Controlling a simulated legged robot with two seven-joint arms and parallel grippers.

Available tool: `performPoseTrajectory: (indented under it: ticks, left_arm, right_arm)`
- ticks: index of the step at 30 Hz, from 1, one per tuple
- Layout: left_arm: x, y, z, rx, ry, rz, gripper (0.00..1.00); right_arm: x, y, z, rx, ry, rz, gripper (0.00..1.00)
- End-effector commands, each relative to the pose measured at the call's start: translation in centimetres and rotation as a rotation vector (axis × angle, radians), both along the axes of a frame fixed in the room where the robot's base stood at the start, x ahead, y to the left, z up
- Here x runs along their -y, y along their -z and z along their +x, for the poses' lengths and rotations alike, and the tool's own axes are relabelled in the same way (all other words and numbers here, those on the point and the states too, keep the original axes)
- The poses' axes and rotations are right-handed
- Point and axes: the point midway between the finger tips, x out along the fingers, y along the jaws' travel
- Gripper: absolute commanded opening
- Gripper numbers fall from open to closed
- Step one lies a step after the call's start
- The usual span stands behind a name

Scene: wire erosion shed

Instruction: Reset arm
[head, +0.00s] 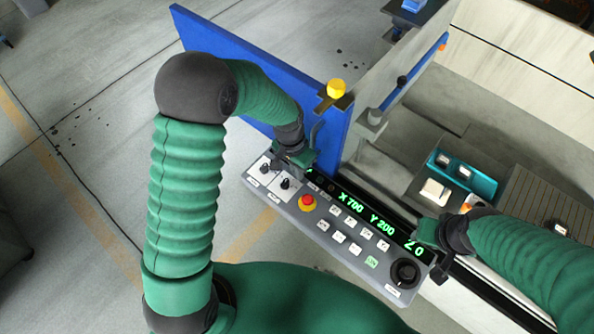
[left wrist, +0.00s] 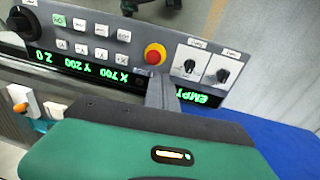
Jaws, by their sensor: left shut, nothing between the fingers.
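My left gripper (head: 309,162) is at the upper left end of the grey control panel (head: 322,222), beside the display (head: 374,217). In the left wrist view its fingers (left wrist: 161,93) are shut and empty, in front of the display and below the red emergency button (left wrist: 155,54). My right gripper (head: 427,236) is at the panel's right end, near the black dial (head: 405,272); I cannot tell whether it is open. The display reads X 700 Y 200 Z 0. In the left wrist view, part of a word starting "EMPT" (left wrist: 196,98) shows beside the fingers.
A blue panel (head: 262,72) stands behind my left gripper, with a yellow knob (head: 336,88) at its edge. A teal tray (head: 484,184) with white items lies at the right. Two switches (head: 284,184) sit on the control panel's left end. Open floor lies to the left.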

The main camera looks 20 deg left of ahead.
Motion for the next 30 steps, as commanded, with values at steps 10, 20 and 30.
performPoseTrajectory:
  ticks: [10,20,30]
  left_arm:
    - [-0.1,-1.0,-0.1,0.001,0.000,0.001,0.00]
    - [-0.7,-1.3,-1.0,0.024,-0.030,0.020,0.00]
    - [-4.2,-3.3,-10.8,0.203,-0.321,0.076,0.00]
  right_arm:
    - [0.0,0.1,0.0,0.001,0.000,0.000,0.36]
    - [0.0,1.2,0.0,0.001,0.000,0.000,0.36]
    - [0.0,6.4,0.0,0.000,0.000,0.000,0.36]
